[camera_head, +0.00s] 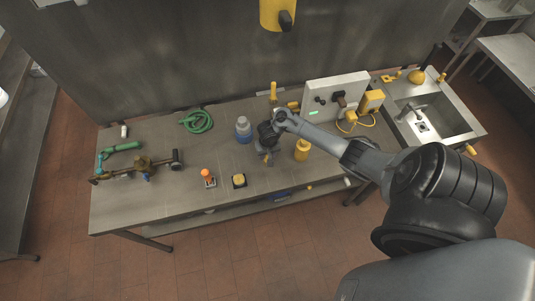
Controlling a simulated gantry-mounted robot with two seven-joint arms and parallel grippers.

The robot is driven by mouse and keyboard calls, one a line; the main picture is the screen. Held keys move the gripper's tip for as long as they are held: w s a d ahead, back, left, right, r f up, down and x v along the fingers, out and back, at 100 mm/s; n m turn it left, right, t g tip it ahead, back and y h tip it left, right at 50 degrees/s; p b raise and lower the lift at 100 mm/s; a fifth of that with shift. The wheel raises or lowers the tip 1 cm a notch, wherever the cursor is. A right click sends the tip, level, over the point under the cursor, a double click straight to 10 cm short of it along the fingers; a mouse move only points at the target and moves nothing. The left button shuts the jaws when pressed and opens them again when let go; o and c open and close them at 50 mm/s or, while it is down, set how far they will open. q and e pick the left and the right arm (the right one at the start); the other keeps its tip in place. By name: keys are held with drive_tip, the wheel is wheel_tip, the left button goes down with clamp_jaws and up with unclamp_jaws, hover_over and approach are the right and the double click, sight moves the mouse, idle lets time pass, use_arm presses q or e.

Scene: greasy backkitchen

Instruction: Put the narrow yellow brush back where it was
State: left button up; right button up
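My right arm reaches in from the lower right, and its dark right gripper (266,152) is over the middle of the steel table (235,195). The fingers are small and partly hidden by the wrist, so I cannot tell whether they are open or hold anything. A narrow upright yellow piece (273,90) shows just behind the gripper, near the back of the table. It may be the narrow yellow brush, but its lower end is hidden and I cannot tell whether it stands or is held. My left gripper is not in view.
A blue-grey bottle (243,131) stands left of the gripper, a yellow container (302,149) right. A green hose (196,121), pipe assembly (140,167), orange-topped item (207,177) and yellow-topped block (239,181) lie leftward. A white panel (337,93) and sink (432,115) are at right.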

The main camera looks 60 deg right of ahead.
drive_tip(key=shift+o, duration=0.3)
drive_tip(key=shift+s+f, duration=0.1)
drive_tip(key=shift+f, duration=0.05)
drive_tip(key=r+p, duration=0.1)
drive_tip(key=r, duration=0.2)
drive_tip(key=r+p, duration=0.2)
drive_tip(key=r, duration=0.2)
drive_tip(key=r+p, duration=0.2)
drive_tip(key=r, duration=0.2)
drive_tip(key=shift+s+a+r, duration=0.1)
drive_tip(key=shift+s+a, duration=0.15)
drive_tip(key=shift+a, duration=0.15)
drive_tip(key=shift+r, duration=0.3)
drive_tip(key=shift+a+r, duration=0.15)
drive_tip(key=shift+a, duration=0.05)
drive_tip(key=s+a+r+n+t, duration=0.15)
drive_tip(key=a+n, duration=0.25)
drive_tip(key=a, duration=0.4)
drive_tip(key=s+a+r+n+t, duration=0.15)
drive_tip(key=a+n, duration=0.25)
drive_tip(key=a, duration=0.4)
drive_tip(key=s+a+r+n+y, duration=0.1)
drive_tip(key=s+a+r+n, duration=0.2)
drive_tip(key=s+a+r, duration=0.5)
wheel_tip(320, 180, up, 3)
drive_tip(key=shift+s+a+r, duration=0.15)
drive_tip(key=shift+s+a, duration=0.25)
drive_tip(key=shift+s, duration=0.45)
